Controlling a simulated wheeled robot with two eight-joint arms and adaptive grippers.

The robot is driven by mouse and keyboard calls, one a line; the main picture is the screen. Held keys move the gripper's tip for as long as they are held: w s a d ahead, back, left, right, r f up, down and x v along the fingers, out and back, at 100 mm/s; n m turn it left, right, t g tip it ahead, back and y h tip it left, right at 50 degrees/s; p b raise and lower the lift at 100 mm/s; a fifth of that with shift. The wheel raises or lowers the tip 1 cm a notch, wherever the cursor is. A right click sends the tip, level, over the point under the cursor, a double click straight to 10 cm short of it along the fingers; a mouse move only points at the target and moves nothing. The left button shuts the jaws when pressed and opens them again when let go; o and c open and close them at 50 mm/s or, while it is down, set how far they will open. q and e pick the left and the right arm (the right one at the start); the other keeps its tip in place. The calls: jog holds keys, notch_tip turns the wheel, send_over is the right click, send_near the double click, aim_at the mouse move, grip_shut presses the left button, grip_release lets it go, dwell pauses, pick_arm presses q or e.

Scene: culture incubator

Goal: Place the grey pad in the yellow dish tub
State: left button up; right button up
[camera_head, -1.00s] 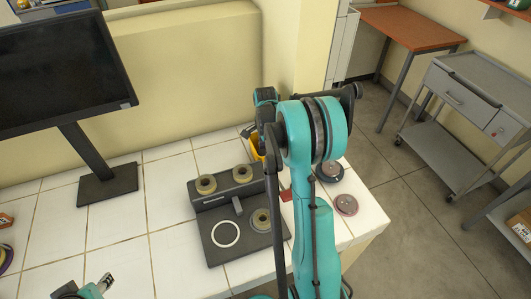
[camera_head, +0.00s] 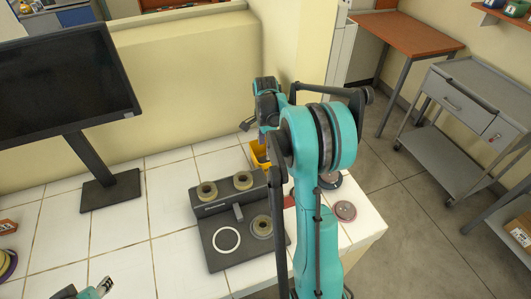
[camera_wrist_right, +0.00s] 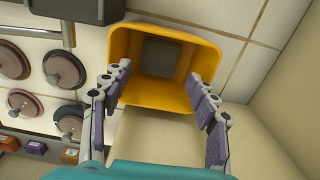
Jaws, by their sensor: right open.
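The yellow dish tub (camera_wrist_right: 133,47) is in the upper middle of the right wrist view, its opening facing the camera. A grey square pad (camera_wrist_right: 162,55) lies inside it, against the bottom. My right gripper (camera_wrist_right: 160,88) is open, its fingers spread at either side of the tub's near rim and apart from the pad. In the head view only part of the tub (camera_head: 259,155) shows, behind my right arm; the right fingertips are mostly hidden. My left gripper (camera_head: 92,292) is at the bottom left edge, only partly visible, far from the tub.
A dark grey stand (camera_head: 209,211) with several ring-shaped rolls sits on the white tiled bench. Round discs (camera_head: 344,210) lie near the bench's right edge. A monitor (camera_head: 65,80) stands at the left, and a low cream wall (camera_head: 190,85) runs behind. Tiles between monitor and stand are clear.

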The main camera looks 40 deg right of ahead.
jog(key=s+a+r+n+t+p, duration=0.1)
jog(key=s+a+r+n+t, duration=0.3)
jog(key=a+r+n, duration=0.7)
jog(key=s+a+f+n+t, duration=0.1)
jog(key=s+a+n+t, duration=0.2)
jog(key=s+a+n, duration=0.7)
jog(key=shift+s+a+f+n, duration=0.25)
jog(key=shift+s+a, duration=1.1)
jog(key=shift+a, duration=1.15)
